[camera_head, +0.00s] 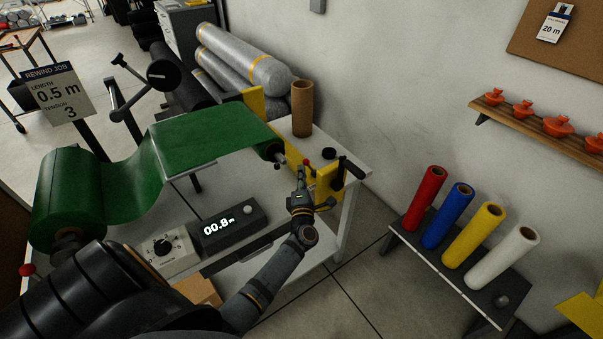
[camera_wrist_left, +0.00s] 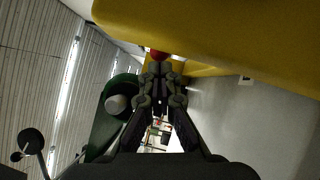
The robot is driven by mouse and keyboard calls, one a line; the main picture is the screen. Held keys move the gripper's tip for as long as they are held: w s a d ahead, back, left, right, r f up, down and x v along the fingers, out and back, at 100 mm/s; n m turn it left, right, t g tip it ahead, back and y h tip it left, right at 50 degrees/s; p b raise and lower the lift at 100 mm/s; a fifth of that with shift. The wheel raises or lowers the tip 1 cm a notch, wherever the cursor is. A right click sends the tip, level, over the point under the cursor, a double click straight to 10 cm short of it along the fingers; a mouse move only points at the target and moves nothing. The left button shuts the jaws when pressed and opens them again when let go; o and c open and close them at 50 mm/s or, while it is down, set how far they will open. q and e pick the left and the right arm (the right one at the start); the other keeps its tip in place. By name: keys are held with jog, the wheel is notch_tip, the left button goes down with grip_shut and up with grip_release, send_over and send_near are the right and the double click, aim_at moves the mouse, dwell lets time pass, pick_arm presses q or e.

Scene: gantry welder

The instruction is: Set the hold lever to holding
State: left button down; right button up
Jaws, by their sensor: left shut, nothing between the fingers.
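A lever with a small red knob (camera_head: 306,162) stands at the yellow bracket (camera_head: 325,181) on the right end of the winding machine; I take it to be the hold lever. My left gripper (camera_head: 301,172) is shut and empty, with its fingertips just below the red knob. In the left wrist view, the red knob (camera_wrist_left: 157,54) shows just beyond the closed fingertips (camera_wrist_left: 160,68), partly hidden by them. I cannot tell whether they touch. The lever's shaft and any position marks are hidden. My right gripper is not in view.
Green sheet (camera_head: 205,140) runs from a roll to the spindle beside the bracket. A black crank (camera_head: 349,170) and a cardboard tube (camera_head: 302,108) are close by. The counter (camera_head: 233,225) reads 00.8 m. Coloured rolls stand on a bench (camera_head: 440,262) at right.

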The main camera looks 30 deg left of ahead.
aim_at(308, 164)
pick_arm(q)
jog(key=w+r+m+p, duration=0.1)
jog(key=p, duration=0.3)
jog(key=w+d+r+m+g+h+p, duration=0.1)
jog(key=p, duration=0.3)
jog(key=shift+w+r+m+p, duration=0.1)
jog(key=shift+r+m+p, duration=0.2)
jog(key=shift+r+m, duration=0.1)
jog(key=shift+w+d+f, duration=0.15)
jog(key=shift+w+f, duration=0.05)
jog(key=shift+w, duration=0.1)
